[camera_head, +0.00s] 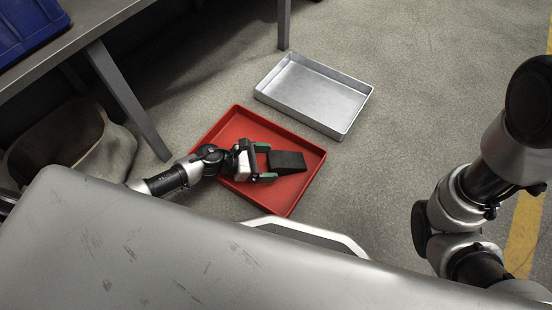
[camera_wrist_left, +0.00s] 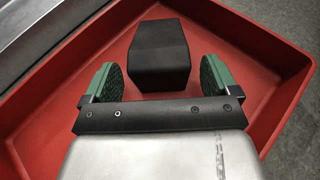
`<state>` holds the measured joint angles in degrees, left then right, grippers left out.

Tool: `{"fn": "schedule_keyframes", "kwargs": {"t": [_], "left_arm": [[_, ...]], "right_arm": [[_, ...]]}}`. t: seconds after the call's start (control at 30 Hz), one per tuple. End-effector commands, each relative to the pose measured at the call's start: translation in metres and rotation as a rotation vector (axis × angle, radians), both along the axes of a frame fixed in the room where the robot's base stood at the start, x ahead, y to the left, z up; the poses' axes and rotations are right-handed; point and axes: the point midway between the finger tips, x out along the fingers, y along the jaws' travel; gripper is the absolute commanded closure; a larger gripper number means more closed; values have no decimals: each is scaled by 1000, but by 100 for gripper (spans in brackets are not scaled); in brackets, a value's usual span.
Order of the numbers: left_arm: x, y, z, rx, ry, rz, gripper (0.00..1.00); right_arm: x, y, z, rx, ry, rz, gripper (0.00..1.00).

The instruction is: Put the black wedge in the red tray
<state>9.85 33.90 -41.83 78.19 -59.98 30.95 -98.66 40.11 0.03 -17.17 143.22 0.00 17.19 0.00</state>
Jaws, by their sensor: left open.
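The black wedge (camera_head: 288,162) appears inside the red tray (camera_head: 232,117), toward its right part in the head view. In the left wrist view the wedge (camera_wrist_left: 158,55) is ahead of the fingers, with the red tray (camera_wrist_left: 270,45) around it. My left gripper (camera_head: 266,163) is open over the tray, its green fingertips on either side of the wedge's near end. In the wrist view there are gaps between the wedge and both fingers. The wedge's underside is hidden, so I cannot tell exactly how it rests. My right gripper is not in view; only its arm shows.
A silver metal tray (camera_head: 315,95) lies on the floor beyond the red tray. A metal bench with a leg (camera_head: 128,100) and a beige bin (camera_head: 75,135) stand at the left. A blue crate (camera_head: 28,28) is at the upper left. The floor at the upper right is clear.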

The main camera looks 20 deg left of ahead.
Motion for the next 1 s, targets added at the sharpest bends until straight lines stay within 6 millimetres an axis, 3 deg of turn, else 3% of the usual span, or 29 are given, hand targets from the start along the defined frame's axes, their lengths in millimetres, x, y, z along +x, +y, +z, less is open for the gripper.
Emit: {"fn": "schedule_keyframes", "kwargs": {"t": [0.03, 0.3, 0.57, 0.73, 0.83, 0.93, 1.0], "left_arm": [[-6, 11, 10, 3, 3, 0, 11], [-30, 54, 29, 1, 2, 0, 11], [-38, 71, 35, 0, -2, -1, 11], [-38, 71, 35, -2, -3, -1, 11], [-30, 62, 46, -40, -3, 12, 11], [-9, 38, 79, -157, 0, 45, 11], [11, 13, 122, -299, 12, 74, 11]], "right_arm": [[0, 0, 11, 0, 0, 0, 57], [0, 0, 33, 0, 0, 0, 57], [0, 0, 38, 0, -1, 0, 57], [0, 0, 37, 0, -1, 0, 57], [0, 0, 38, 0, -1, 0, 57], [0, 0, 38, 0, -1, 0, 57], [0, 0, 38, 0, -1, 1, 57]]}}
